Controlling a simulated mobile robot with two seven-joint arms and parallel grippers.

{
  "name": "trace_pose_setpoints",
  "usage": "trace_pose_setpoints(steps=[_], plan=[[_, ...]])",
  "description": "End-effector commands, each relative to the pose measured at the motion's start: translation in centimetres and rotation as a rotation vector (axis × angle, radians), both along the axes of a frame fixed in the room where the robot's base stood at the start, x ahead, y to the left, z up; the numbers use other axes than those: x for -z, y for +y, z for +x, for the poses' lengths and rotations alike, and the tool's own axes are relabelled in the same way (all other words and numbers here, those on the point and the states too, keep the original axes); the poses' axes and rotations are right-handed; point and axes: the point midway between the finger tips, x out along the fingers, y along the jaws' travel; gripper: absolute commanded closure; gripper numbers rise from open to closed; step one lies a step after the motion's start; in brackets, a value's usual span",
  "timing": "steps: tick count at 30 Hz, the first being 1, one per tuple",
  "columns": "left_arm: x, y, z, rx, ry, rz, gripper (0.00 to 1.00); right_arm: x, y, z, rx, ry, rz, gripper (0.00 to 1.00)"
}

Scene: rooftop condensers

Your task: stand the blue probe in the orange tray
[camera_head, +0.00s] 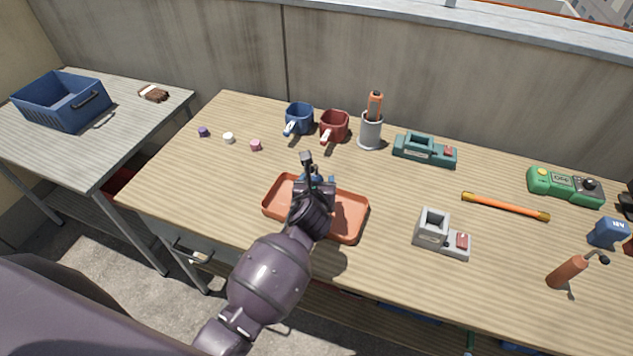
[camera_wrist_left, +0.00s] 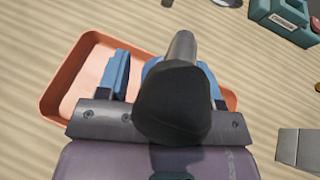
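The orange tray (camera_head: 348,217) lies flat near the table's front edge, and its rim also shows in the left wrist view (camera_wrist_left: 58,95). My left gripper (camera_head: 317,182) is over the tray, pointing away from me. In the left wrist view its blue-padded fingers (camera_wrist_left: 165,85) are apart. A blue part of what looks like the probe (camera_wrist_left: 151,68) is between them, with a gap to the left finger. A large black piece with a grey cylindrical end covers most of it. Its lower end and any contact with the tray are hidden. My right gripper is out of view.
Behind the tray stand a blue mug (camera_head: 299,118), a red mug (camera_head: 335,126) and a grey cup (camera_head: 370,131) with an orange tool. A grey holder (camera_head: 432,228) and an orange rod (camera_head: 505,206) are to the right.

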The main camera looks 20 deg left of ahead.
Motion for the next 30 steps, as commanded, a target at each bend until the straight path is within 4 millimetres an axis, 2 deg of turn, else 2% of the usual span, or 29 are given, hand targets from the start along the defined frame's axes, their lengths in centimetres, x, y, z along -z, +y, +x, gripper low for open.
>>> trace_pose_setpoints(steps=[8,11,24,30], plan=[[-0.3,0.0,0.0,-0.001,-0.002,-0.002,0.40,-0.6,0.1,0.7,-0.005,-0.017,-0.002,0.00],[-0.7,-0.2,-0.8,0.001,-0.001,0.000,0.40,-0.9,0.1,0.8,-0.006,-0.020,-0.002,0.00],[-3.8,-1.8,-8.0,0.000,-0.001,-0.001,0.40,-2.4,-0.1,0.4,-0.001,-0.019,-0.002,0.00],[-4.7,-2.3,-10.1,-0.001,-0.001,0.001,0.40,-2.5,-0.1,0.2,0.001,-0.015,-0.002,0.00]])
